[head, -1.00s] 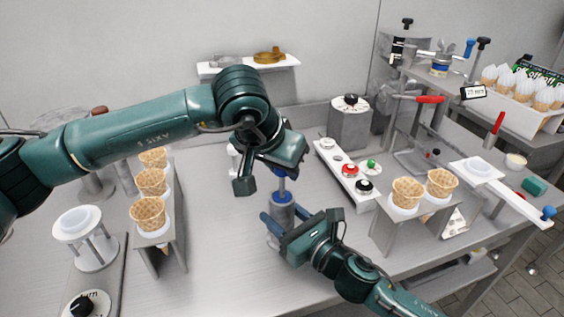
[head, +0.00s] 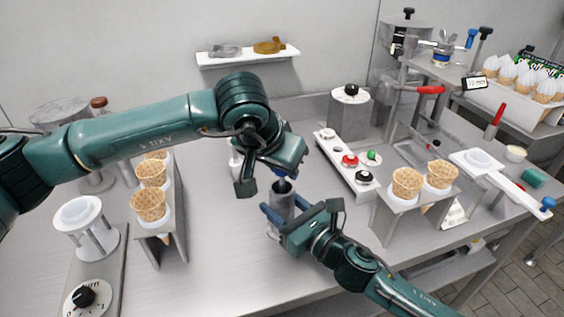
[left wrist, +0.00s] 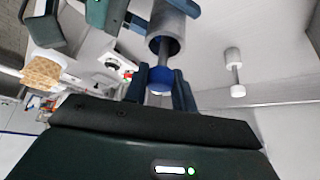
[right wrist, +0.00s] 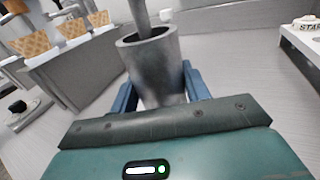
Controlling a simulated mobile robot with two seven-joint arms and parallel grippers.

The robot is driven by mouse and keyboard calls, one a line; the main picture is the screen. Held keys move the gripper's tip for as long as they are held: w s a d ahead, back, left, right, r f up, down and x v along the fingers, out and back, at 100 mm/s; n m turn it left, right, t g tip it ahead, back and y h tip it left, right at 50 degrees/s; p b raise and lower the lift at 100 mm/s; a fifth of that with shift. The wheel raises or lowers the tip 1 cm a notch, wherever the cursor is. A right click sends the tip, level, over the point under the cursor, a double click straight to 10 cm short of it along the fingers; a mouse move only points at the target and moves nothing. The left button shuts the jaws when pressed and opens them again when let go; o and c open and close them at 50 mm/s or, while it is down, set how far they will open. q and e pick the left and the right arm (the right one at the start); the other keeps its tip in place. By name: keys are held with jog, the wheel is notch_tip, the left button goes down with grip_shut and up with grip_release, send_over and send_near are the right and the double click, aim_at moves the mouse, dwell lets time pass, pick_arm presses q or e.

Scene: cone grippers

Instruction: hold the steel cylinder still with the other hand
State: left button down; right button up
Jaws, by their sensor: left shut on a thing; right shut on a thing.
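The steel cylinder (head: 282,200) is a grey open-topped tube standing on the bench, upright or nearly so. My right gripper (head: 279,220) is shut on it from the front right, with blue fingers on either side of the cylinder (right wrist: 155,72) in the right wrist view. A thin rod (right wrist: 141,18) comes up out of its open mouth. My left gripper (head: 276,176) is just above, shut on the blue knob (left wrist: 159,79) at the rod's end, which shows between its fingers in the left wrist view. The rod's lower end is hidden inside the cylinder.
A cone stand (head: 175,200) with waffle cones is at left, beside a white cup on a stand (head: 78,212). A button panel (head: 345,160) and another cone stand (head: 405,215) are at right. A white-ended rod (left wrist: 234,70) stands close behind.

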pick_arm(q)
jog(key=shift+f, duration=0.5)
jog(key=c, duration=1.1)
grip_release()
jog(key=v, duration=1.2)
pick_arm(e)
jog(key=o, duration=1.8)
jog(key=shift+o, duration=0.6)
jog(key=shift+o, duration=1)
